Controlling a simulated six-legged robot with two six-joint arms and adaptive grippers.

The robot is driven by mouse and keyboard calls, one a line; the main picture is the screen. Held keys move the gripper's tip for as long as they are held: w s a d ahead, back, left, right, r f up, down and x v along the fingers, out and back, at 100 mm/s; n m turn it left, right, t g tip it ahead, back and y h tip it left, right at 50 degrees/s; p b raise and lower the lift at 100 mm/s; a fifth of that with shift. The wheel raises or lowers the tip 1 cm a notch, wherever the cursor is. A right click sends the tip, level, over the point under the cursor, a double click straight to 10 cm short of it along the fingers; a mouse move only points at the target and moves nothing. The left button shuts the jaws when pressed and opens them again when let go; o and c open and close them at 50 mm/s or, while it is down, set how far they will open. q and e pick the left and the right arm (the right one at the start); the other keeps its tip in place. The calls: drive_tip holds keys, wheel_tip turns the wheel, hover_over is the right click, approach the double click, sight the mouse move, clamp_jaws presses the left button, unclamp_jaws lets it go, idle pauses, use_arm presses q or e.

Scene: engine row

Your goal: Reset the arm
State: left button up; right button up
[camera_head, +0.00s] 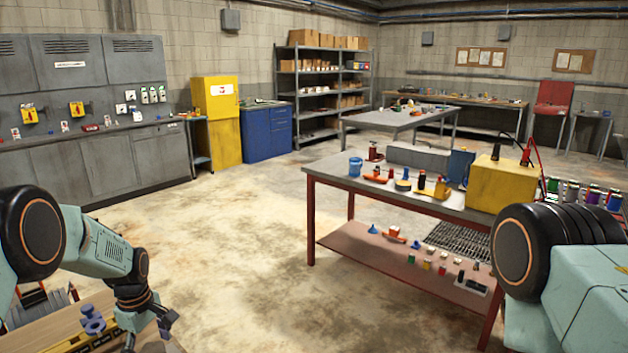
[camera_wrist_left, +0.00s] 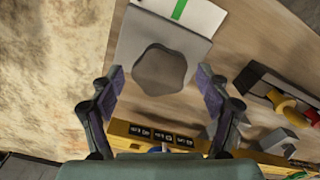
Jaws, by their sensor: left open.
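My left gripper (camera_head: 150,326) is at the lower left of the head view, low over a wooden bench top (camera_head: 60,333). In the left wrist view my left gripper (camera_wrist_left: 160,82) has its two fingers spread apart with nothing held between them.
A dark tool with yellow and red parts (camera_wrist_left: 285,105) lies right. A blue-grey part (camera_head: 92,322) stands near the gripper. A red-framed table (camera_head: 330,178) stands ahead right; the middle floor is clear.

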use_arm(q)
drive_tip(key=m, duration=0.4)
drive_tip(key=shift+m, duration=2.2)
drive_tip(key=shift+d+f, duration=0.1)
drive_tip(key=shift+d, duration=0.05)
